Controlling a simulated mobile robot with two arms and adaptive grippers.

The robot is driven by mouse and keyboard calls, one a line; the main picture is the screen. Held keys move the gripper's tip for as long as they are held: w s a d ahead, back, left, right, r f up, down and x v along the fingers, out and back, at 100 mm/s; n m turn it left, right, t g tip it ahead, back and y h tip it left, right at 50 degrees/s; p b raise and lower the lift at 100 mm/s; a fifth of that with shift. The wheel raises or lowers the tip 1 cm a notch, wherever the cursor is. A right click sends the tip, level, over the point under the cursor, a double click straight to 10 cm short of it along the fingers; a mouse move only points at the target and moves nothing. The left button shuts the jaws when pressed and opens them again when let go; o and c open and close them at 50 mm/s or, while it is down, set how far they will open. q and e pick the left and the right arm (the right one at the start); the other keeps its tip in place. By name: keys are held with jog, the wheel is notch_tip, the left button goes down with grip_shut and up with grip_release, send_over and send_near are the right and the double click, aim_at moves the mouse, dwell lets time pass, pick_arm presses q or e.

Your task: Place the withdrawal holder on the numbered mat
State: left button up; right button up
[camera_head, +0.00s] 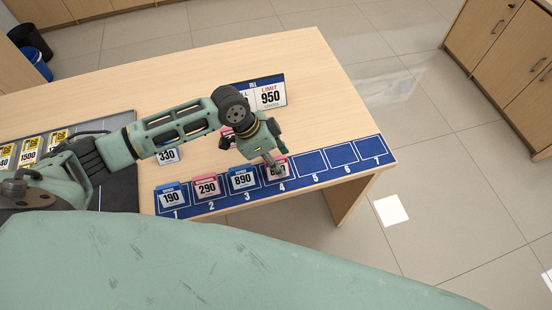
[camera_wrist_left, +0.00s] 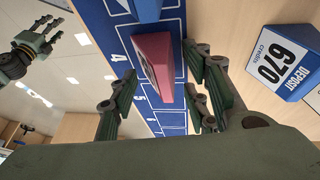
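A pink-red holder (camera_head: 276,171), the withdrawal-coloured kind, stands on slot 4 of the blue numbered mat (camera_head: 340,160); its number is partly covered by my gripper. My left gripper (camera_head: 270,162) is directly above it. In the left wrist view the pink holder (camera_wrist_left: 153,65) lies between the spread fingers of the left gripper (camera_wrist_left: 165,100), with gaps on both sides. Slots 1 to 3 hold a blue 190 holder (camera_head: 171,197), a pink 290 holder (camera_head: 207,188) and a blue 890 holder (camera_head: 243,179). My right gripper (camera_wrist_left: 35,50) shows in the wrist view with fingers spread, empty.
Slots 5 to 7 are bare. A 330 holder (camera_head: 167,156) stands behind the mat, and a deposit 670 holder (camera_wrist_left: 280,62) shows in the wrist view. A limit 950 sign (camera_head: 270,97) stands farther back. Yellow-topped holders (camera_head: 31,149) sit on a dark tray (camera_head: 120,190) at left.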

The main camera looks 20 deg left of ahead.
pick_arm(q)
jog(key=shift+r, duration=0.1)
jog(key=w+v, duration=0.1)
jog(key=v, duration=1.1)
jog(key=shift+s+b, duration=0.35)
jog(key=shift+s, duration=0.1)
